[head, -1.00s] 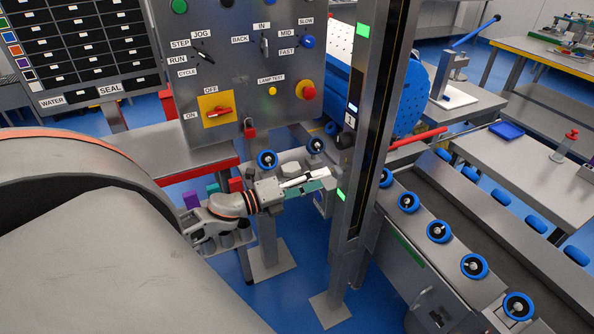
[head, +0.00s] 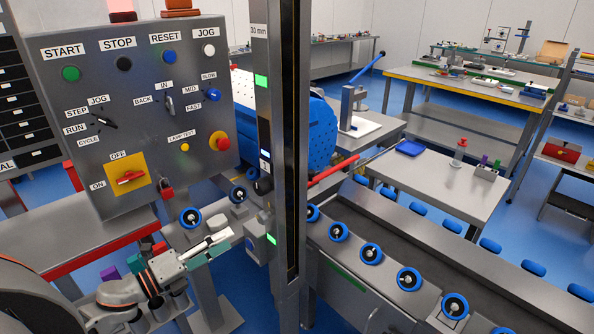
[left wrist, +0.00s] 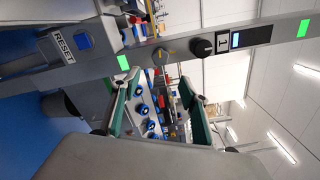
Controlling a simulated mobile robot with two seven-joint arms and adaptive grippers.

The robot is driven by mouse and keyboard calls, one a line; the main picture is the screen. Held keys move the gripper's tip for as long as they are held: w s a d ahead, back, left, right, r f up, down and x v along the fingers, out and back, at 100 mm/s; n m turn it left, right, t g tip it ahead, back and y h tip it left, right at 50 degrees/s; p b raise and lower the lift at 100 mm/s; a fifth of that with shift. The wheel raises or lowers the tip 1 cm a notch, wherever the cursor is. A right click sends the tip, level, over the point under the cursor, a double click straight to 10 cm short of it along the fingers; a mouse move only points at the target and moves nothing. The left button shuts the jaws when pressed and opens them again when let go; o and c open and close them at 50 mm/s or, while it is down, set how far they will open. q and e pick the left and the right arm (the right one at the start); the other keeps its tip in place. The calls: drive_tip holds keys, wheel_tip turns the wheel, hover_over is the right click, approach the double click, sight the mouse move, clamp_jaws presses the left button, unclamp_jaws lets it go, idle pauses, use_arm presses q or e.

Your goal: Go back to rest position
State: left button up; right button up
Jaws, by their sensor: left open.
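My left gripper (head: 220,243) is at the lower left in the head view, in front of the grey post and below the control panel. Its two fingers, with green pads, also show spread apart in the left wrist view (left wrist: 160,88), with nothing held between them. The blue-wheeled rail shows beyond the gap. My right gripper is in neither current view.
The control panel (head: 140,110) stands behind and above the left gripper. The upright post (head: 288,170) is close to its right. A conveyor (head: 420,245) with blue wheels runs to the lower right. Steel tables (head: 440,185) stand beyond, with blue floor between.

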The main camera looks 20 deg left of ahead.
use_arm(q)
drive_tip(key=s+d+f+n+g+y, duration=0.1)
drive_tip(key=s+d+f+n+y, duration=0.2)
drive_tip(key=f+n, duration=0.5)
drive_tip(key=s+d+f+n+g+y, duration=0.1)
drive_tip(key=s+d+f+n+y, duration=0.2)
drive_tip(key=f+n, duration=0.45)
drive_tip(key=s+d+f+n+g, duration=0.2)
drive_tip(key=s+d+f+n, duration=0.2)
drive_tip(key=d+f, duration=0.1)
drive_tip(key=s+d+f+n+g+h, duration=0.1)
drive_tip(key=s+d+f+n+g, duration=0.1)
drive_tip(key=d+f, duration=0.4)
drive_tip(key=shift+s+d+n, duration=0.85)
drive_tip(key=shift+s+d, duration=0.15)
drive_tip(key=shift+d, duration=0.25)
drive_tip(key=shift+a+r, duration=0.1)
